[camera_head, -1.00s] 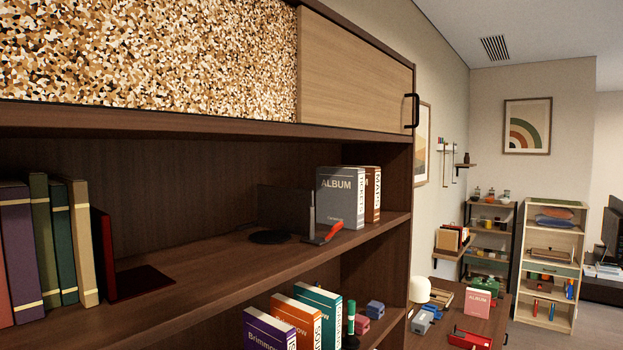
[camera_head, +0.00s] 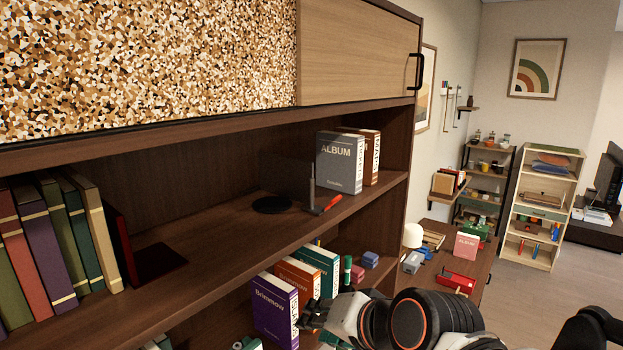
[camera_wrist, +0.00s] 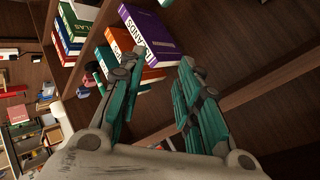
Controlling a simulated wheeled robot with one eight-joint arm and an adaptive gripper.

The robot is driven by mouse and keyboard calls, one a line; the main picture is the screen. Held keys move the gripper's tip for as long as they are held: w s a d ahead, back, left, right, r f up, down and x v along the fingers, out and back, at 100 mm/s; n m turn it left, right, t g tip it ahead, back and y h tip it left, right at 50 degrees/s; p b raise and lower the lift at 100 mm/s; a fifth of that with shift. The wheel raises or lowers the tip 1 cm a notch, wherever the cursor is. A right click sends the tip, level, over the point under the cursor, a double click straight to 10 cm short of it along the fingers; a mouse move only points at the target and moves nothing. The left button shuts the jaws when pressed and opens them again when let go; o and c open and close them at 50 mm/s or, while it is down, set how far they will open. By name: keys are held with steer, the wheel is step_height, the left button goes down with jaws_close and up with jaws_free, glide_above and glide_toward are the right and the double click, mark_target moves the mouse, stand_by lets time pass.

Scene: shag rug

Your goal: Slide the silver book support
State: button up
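A thin grey upright piece (camera_head: 312,187) stands on the middle shelf, left of the grey ALBUM book (camera_head: 340,163). It looks like the silver book support, but I see it nearly edge-on and cannot make out its foot. A red-and-dark item (camera_head: 328,206) lies against its right side. My gripper (camera_head: 312,318) is low in the head view, in front of the lower shelf's books and below the support. In the wrist view my gripper (camera_wrist: 158,72) is open and empty, its teal fingers spread before a purple book (camera_wrist: 150,38). The support is not recognizable there.
A dark round-based piece (camera_head: 272,204) is left of the support. A dark red book support (camera_head: 155,262) stands by several books at left. The shelf edge (camera_head: 250,257) lies between my gripper and the middle shelf. The shelf's middle is mostly clear.

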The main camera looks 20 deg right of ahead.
steer(key=w+a+r+m+t+y, duration=0.2)
steer(key=w+r+m+t, duration=0.1)
steer(key=w+r+m, duration=0.25)
steer(key=m+t+h, duration=0.5)
steer(key=m, duration=1.8)
glide_toward(313, 181)
steer(key=w+p, duration=0.1)
steer(key=w, duration=0.9)
steer(key=shift+w+a+f, duration=0.1)
steer(key=shift+w+a, duration=0.05)
steer(key=shift+w, duration=0.2)
steer(key=shift+c, duration=0.2)
